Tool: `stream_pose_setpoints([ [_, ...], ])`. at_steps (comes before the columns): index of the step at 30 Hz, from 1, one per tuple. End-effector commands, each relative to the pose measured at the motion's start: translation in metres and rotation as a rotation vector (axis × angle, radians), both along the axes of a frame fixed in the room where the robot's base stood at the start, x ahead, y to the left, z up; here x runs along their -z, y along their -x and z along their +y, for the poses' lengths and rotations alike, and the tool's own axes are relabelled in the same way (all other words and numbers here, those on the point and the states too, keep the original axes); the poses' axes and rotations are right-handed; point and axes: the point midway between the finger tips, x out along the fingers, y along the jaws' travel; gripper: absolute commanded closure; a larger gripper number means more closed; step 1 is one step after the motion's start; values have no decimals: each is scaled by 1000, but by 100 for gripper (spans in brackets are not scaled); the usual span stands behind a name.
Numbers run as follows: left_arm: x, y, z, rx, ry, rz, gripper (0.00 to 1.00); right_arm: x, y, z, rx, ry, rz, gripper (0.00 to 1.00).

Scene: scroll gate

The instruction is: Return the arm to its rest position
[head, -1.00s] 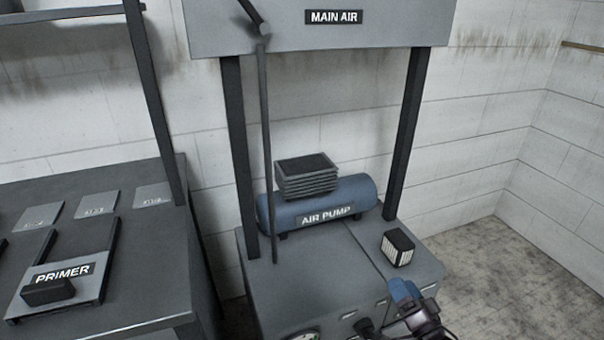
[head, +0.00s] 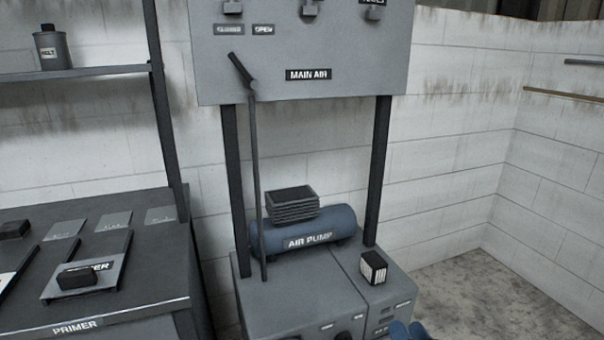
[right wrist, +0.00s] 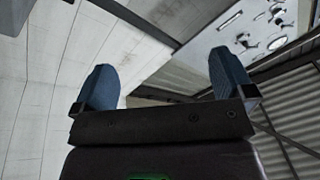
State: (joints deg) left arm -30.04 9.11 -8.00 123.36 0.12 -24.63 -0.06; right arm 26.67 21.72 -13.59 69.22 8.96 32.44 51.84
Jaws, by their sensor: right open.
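My right gripper (head: 408,331) shows only as blue fingertips at the bottom edge of the head view, in front of the cabinet under the air pump. In the right wrist view its two blue fingers (right wrist: 165,88) stand wide apart with nothing between them. The gripper is open and empty, and apart from everything around it. The rest of the right arm is out of the head view. My left gripper is not in view.
The MAIN AIR panel (head: 300,50) stands above on two posts. A primer bench (head: 130,305) is at left. Floor at right (head: 470,290) is clear.

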Motion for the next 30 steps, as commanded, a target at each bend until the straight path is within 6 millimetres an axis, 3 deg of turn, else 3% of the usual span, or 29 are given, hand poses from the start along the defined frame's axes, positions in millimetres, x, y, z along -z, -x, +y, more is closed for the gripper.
stream_pose_setpoints([
  [6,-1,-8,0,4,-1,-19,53,-14,-12,18,59,279,18,0],
  [11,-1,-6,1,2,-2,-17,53,-26,1,29,94,466,44,0],
  [17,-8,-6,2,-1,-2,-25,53,-32,50,32,126,693,121,0],
  [24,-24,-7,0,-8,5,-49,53,-34,135,22,143,883,254,0],
  [30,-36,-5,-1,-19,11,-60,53,-36,210,7,152,945,380,0],
])
